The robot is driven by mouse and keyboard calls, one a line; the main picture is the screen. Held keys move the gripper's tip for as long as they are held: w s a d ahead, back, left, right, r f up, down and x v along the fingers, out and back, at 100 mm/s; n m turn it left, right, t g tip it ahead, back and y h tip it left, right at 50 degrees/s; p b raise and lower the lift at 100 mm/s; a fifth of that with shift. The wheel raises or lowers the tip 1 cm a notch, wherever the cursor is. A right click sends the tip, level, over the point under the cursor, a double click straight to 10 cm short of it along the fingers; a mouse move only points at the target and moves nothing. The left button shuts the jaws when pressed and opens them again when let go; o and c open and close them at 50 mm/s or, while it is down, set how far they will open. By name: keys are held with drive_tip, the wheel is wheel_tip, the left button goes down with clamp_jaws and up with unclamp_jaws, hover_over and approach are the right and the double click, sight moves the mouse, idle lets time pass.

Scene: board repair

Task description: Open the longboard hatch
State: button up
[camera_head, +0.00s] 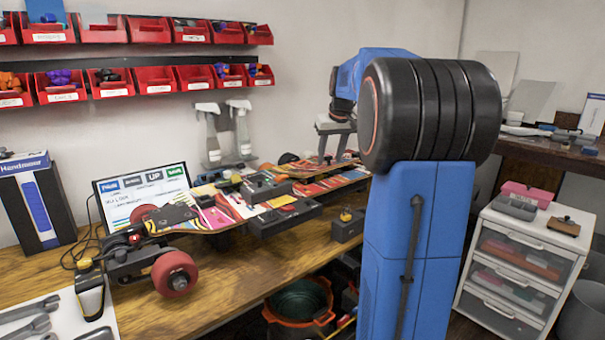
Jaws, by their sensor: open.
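The longboard (218,216) lies upside down along the wooden workbench, with red wheels and a black truck at its near left end. Its underside has bright multicoloured graphics. Dark box-like parts (265,187) sit on and beside its middle; I cannot tell which is the hatch or whether it is open. My gripper (336,156) points down over the far right part of the board, partly hidden behind my arm. Its two grey fingers look apart, with nothing visible between them. I cannot tell whether it touches the board.
A screen (142,194) stands behind the board. Tools lie on a white mat (60,302) at the front left. Red bins (160,79) hang on the wall. A white drawer unit (529,233) stands at the right. An orange-rimmed bucket (300,300) is under the bench.

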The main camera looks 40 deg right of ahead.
drive_tip(key=shift+s+r, duration=0.15)
drive_tip(key=shift+r, duration=0.25)
drive_tip(key=v, duration=1.7)
drive_tip(key=s+a+f, duration=0.4)
drive_tip(key=a+f, duration=0.2)
drive_tip(key=a, duration=0.4)
drive_tip(key=s+a+f+n, duration=0.1)
drive_tip(key=s+a+f, duration=0.3)
drive_tip(key=a+f, duration=0.3)
drive_tip(key=shift+s+a+n+y, duration=0.2)
drive_tip(key=shift+a+n+y, duration=0.1)
drive_tip(key=shift+a, duration=1.4)
